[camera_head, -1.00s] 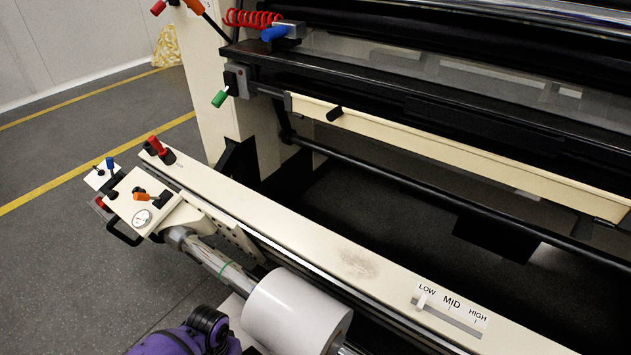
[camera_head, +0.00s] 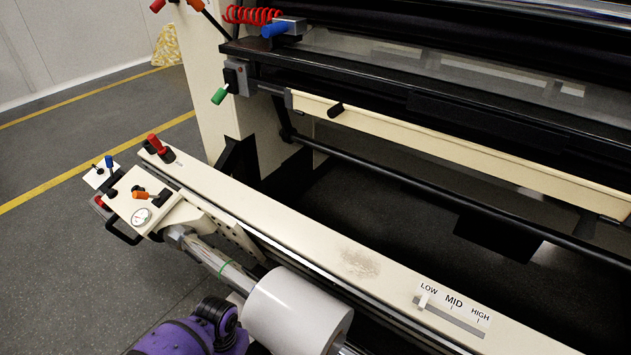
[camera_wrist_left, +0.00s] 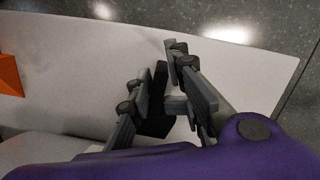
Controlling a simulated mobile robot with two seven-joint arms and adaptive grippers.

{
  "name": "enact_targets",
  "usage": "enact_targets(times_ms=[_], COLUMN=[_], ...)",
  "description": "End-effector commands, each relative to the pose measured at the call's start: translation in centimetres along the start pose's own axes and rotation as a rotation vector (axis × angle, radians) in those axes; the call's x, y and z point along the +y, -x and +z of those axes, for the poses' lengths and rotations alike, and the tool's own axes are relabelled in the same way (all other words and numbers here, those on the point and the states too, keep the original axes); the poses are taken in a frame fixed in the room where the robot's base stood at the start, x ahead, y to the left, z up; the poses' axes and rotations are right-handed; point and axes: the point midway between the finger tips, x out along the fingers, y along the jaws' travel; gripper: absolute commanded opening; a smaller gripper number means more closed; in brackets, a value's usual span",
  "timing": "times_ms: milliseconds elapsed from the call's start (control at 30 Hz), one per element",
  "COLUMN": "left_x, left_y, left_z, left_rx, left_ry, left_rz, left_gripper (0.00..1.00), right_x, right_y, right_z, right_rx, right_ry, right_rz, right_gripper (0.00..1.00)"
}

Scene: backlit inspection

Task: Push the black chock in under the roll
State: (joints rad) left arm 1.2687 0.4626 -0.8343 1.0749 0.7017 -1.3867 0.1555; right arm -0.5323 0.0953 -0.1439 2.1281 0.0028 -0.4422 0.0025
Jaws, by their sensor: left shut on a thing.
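The white roll (camera_head: 298,312) sits on a shaft at the bottom of the head view, in front of the cream beam. My purple left arm (camera_head: 195,338) comes in beside it on the left, and its gripper is hidden below the picture edge. In the left wrist view my left gripper (camera_wrist_left: 156,80) is shut on the black chock (camera_wrist_left: 156,98), a dark narrow block between the grey fingers, over a pale surface (camera_wrist_left: 75,60). The roll is not clearly seen in the left wrist view, so the gap from chock to roll cannot be told. My right gripper is not in view.
An orange object (camera_wrist_left: 9,76) lies on the pale surface at the left edge of the left wrist view. The cream beam (camera_head: 300,228) runs behind the roll. A control panel (camera_head: 138,205) with levers stands to the left. Grey floor (camera_head: 60,285) lies open at lower left.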

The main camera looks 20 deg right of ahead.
Motion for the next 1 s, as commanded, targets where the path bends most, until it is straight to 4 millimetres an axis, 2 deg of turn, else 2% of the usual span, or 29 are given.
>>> enact_targets(times_ms=[800,1000], left_x=[0.8,0.8], left_y=[0.3,0.3], left_z=[-1.9,-1.9], left_rx=[0.001,0.001], left_ry=[0.000,0.000], left_rz=[0.001,0.000], left_gripper=[0.00,0.00], right_x=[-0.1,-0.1], right_y=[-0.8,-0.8], right_z=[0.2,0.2], right_rx=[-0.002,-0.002], right_ry=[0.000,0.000], right_rz=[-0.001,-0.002], right_gripper=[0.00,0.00])
